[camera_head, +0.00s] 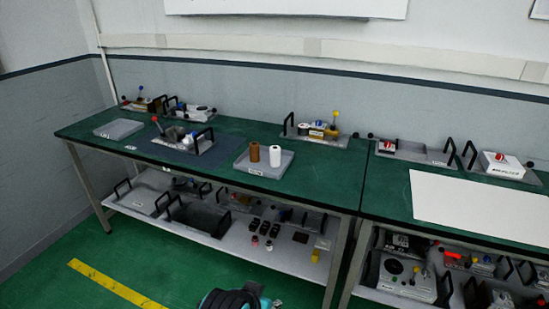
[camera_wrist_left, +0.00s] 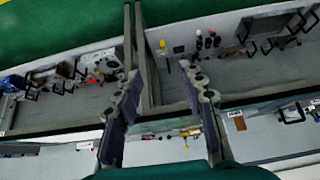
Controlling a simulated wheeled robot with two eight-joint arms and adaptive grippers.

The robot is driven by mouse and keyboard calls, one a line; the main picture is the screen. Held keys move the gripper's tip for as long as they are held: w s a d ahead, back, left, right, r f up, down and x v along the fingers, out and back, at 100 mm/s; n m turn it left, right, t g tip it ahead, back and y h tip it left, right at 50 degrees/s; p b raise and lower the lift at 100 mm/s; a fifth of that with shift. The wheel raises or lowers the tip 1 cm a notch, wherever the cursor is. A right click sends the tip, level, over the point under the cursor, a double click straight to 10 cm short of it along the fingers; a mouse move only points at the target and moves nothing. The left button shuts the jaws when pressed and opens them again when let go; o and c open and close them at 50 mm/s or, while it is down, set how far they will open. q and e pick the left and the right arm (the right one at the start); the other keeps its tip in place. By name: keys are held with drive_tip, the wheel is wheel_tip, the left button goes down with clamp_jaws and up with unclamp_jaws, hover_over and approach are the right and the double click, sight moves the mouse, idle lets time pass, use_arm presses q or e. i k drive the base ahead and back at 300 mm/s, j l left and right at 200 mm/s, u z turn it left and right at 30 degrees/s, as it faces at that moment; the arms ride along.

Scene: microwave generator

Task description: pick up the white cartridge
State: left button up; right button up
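The white cartridge (camera_head: 275,156) stands upright on a grey tray (camera_head: 265,173) on the green workbench, in the head view. A brown cartridge (camera_head: 254,152) stands upright just left of it, apart from it. My left gripper (camera_wrist_left: 160,74) shows in the left wrist view with its two fingers wide apart and nothing held between them. It is away from the white cartridge, which I cannot make out with certainty in that view. My right gripper is not in view.
A dark mat (camera_head: 162,145) with a device on it lies left of the tray. An empty grey tray (camera_head: 118,129) is at the far left. A lower shelf (camera_head: 210,230) holds several items. The bench front edge near the tray is clear.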

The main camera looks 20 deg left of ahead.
sight(276, 150)
drive_tip(key=i+j, duration=0.8)
drive_tip(key=i+j+u, duration=0.05)
drive_tip(key=i, duration=0.05)
